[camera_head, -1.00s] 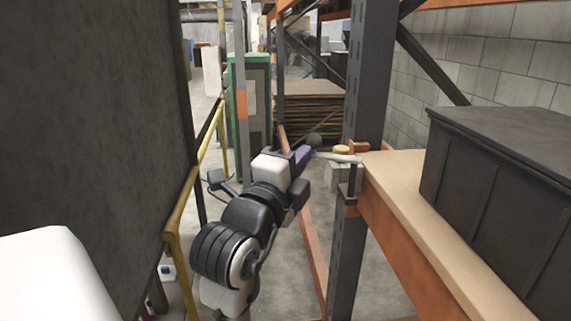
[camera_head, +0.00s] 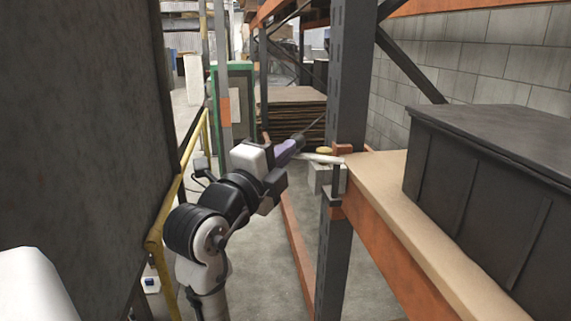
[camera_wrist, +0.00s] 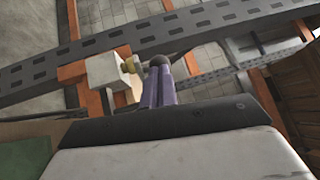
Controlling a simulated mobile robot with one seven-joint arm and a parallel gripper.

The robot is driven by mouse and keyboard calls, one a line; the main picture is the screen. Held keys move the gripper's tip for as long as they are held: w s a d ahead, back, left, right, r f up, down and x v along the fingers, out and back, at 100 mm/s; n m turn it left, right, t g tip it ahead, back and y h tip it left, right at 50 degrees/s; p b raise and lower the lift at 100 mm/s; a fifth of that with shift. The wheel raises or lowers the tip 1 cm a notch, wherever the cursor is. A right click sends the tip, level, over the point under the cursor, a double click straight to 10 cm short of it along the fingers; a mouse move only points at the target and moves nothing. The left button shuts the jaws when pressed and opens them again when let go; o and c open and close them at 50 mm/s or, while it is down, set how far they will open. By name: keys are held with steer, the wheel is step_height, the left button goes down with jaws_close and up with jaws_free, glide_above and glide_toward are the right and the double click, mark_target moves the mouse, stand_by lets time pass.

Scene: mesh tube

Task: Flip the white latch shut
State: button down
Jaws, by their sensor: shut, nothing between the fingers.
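The white latch (camera_head: 322,158) is a pale bar lying nearly level beside the dark upright post, at the end of an orange beam. A small yellow part sits just above it. My gripper (camera_head: 299,139) has purple fingers, close together and empty. It is up and left of the latch in the head view, and I see no clear contact. In the wrist view the shut fingers (camera_wrist: 159,72) end at a dark round shape. A white block with a yellow knob (camera_wrist: 130,65) is just left of them there; I cannot tell how this block belongs to the latch.
The dark rack post (camera_head: 350,80) stands right behind the latch. A wooden shelf (camera_head: 385,185) carries a large black crate (camera_head: 500,180) at right. A yellow rail (camera_head: 178,190) and a dark panel (camera_head: 100,130) bound the left side. Stacked sheets (camera_head: 292,115) lie behind.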

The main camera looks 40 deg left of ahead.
mark_target(296, 139)
steer(key=w+m+h+b, duration=0.1)
steer(key=h, duration=0.1)
steer(key=w+a+m+h+b, duration=0.1)
steer(key=m+h+b, duration=0.1)
steer(key=h, duration=0.1)
steer(key=w+a+m+h+b, duration=0.1)
steer(key=h, duration=0.2)
steer(key=shift+a+f, duration=0.1)
steer(key=shift+f, duration=0.1)
steer(key=w+m+g+h, duration=0.1)
steer(key=w+m+h+b, duration=0.1)
steer(key=h, duration=0.1)
steer(key=w+m+g+h+b, duration=0.1)
steer(key=w+h, duration=0.1)
steer(key=shift+a+r+m+g, duration=0.15)
steer(key=shift+a+m+g, duration=0.15)
steer(key=shift+a+m, duration=0.1)
